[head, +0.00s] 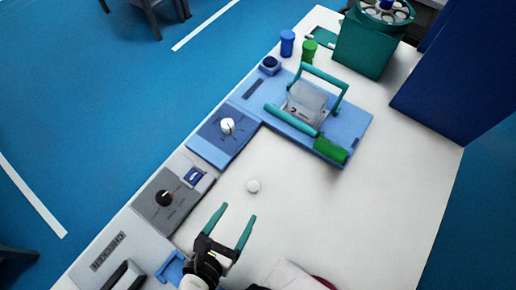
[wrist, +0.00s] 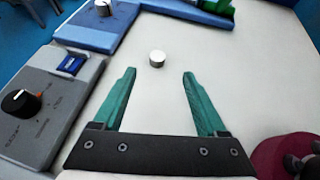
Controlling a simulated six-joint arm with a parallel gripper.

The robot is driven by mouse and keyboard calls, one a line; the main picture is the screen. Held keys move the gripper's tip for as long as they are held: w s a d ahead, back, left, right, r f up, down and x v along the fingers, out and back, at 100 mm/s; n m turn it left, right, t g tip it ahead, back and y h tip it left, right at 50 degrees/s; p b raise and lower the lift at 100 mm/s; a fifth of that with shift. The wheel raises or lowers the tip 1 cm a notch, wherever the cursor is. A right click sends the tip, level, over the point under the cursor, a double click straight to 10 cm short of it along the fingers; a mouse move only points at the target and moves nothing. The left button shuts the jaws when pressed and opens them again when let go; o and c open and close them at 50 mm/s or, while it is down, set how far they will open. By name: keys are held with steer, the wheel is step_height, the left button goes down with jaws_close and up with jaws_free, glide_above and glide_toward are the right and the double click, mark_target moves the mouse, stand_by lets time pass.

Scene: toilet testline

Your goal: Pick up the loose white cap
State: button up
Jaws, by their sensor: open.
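The loose white cap (head: 253,186) is a small round disc lying on the bare white table in the head view. It also shows in the wrist view (wrist: 157,58), beyond the fingertips and roughly between their lines. My gripper (head: 238,212) has two green fingers, spread wide with nothing between them. In the wrist view the gripper (wrist: 158,74) is open and apart from the cap, which lies just ahead of it. The cap is fully visible.
A grey box with a black knob (head: 165,198) and a blue box with a white knob (head: 227,126) line the left edge. A blue fixture with a green handle (head: 318,76) stands beyond. A dark red round thing (wrist: 285,158) is at right. The table (head: 370,215) is clear around the cap.

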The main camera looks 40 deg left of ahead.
mark_target(252, 188)
steer(key=x, duration=1.1)
steer(key=shift+s+a+f, duration=0.15)
steer(key=shift+s+f, duration=0.15)
steer(key=shift+f, duration=0.05)
jaws_close()
